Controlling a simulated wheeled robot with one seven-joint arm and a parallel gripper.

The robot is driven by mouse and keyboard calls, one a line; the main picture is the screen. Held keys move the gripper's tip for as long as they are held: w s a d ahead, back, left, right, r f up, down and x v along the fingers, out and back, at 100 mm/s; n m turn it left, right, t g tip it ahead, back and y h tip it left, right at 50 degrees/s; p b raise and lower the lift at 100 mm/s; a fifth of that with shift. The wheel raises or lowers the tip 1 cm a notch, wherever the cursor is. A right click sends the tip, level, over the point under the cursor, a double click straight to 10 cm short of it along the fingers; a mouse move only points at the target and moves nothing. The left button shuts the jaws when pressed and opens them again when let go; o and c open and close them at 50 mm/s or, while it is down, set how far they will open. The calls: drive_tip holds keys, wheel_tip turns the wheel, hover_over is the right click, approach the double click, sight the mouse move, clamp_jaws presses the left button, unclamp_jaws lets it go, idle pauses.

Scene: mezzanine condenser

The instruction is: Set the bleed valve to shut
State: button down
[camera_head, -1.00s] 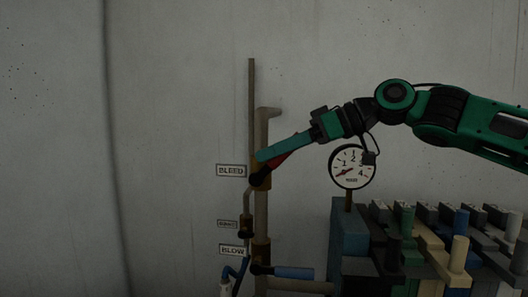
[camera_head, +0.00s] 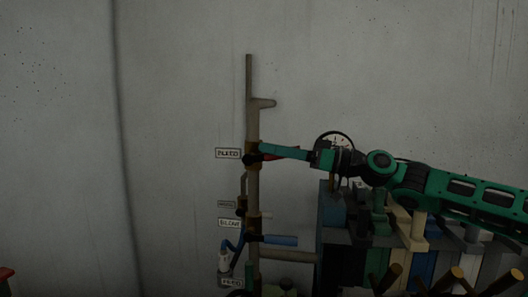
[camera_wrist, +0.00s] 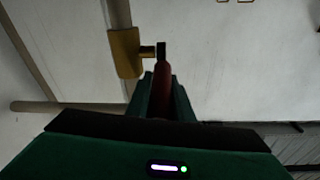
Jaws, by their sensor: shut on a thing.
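The bleed valve has a brass body (camera_head: 252,156) on a vertical pipe, beside the BLEED label (camera_head: 228,153). Its red lever (camera_head: 290,155) points right from the valve and lies about level, partly hidden behind my gripper. My gripper (camera_head: 264,150) is shut on the red lever. In the wrist view the red lever (camera_wrist: 161,88) sits between the two green fingers of my gripper (camera_wrist: 162,82), and its dark pivot end joins the brass valve body (camera_wrist: 125,52) at the upper left.
Below stands the blow valve with a blue lever (camera_head: 280,239) pointing right, beside the BLOW label (camera_head: 230,223). A round gauge (camera_head: 334,140) is partly hidden behind my arm. A bank of coloured blocks and posts (camera_head: 400,255) fills the lower right. The wall at left is clear.

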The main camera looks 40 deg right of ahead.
idle(0.3)
drive_tip(key=c, duration=1.8)
unclamp_jaws()
drive_tip(key=shift+w, duration=0.15)
drive_tip(key=shift+c, duration=0.2)
drive_tip(key=shift+r, duration=0.35)
drive_tip(key=r, duration=0.2)
drive_tip(key=a+r, duration=0.1)
drive_tip(key=shift+r, duration=0.35)
drive_tip(key=s+a+r, duration=0.3)
drive_tip(key=a+r, duration=0.3)
drive_tip(key=a, duration=0.4)
drive_tip(key=shift+a+r, duration=0.2)
drive_tip(key=shift+c, duration=0.7)
